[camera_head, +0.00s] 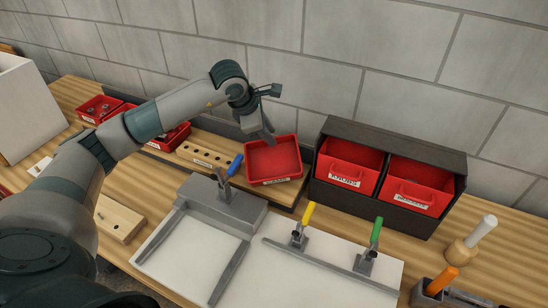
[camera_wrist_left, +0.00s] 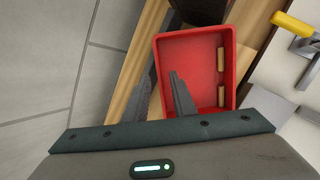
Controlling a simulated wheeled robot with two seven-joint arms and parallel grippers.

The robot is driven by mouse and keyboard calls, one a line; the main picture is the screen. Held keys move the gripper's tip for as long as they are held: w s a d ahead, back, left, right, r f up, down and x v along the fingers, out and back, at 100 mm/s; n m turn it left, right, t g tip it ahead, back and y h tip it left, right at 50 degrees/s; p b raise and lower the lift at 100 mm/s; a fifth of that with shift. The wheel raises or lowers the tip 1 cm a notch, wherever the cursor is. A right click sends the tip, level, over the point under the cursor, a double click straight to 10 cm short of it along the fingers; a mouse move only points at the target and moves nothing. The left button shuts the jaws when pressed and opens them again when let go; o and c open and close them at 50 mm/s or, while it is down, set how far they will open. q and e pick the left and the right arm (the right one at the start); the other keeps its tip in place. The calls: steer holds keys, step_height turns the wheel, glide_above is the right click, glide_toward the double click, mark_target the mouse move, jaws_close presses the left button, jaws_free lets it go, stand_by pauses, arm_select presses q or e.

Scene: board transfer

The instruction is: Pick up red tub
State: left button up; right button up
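The red tub (camera_head: 274,162) sits on a raised ledge at the back of the bench, beside the black double-bin rack. In the left wrist view the tub (camera_wrist_left: 192,50) shows its open inside, with two small tan pieces along its right side. My left gripper (camera_head: 268,112) is at the tub's back left in the head view. In the left wrist view its two fingers (camera_wrist_left: 160,75) are apart and empty. One finger overlaps the tub's inside and the other lies outside its left wall. Contact cannot be told. My right gripper is not in view.
The black rack (camera_head: 325,195) with two red bins stands right of the tub. A grey fixture with a blue-handled clamp (camera_head: 235,165) is in front. Yellow (camera_head: 307,215) and green (camera_head: 376,232) clamps stand on a white board. A block wall is close behind.

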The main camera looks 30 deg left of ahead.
arm_select(q)
steer(key=shift+x, duration=1)
jaws_close()
stand_by(0.9)
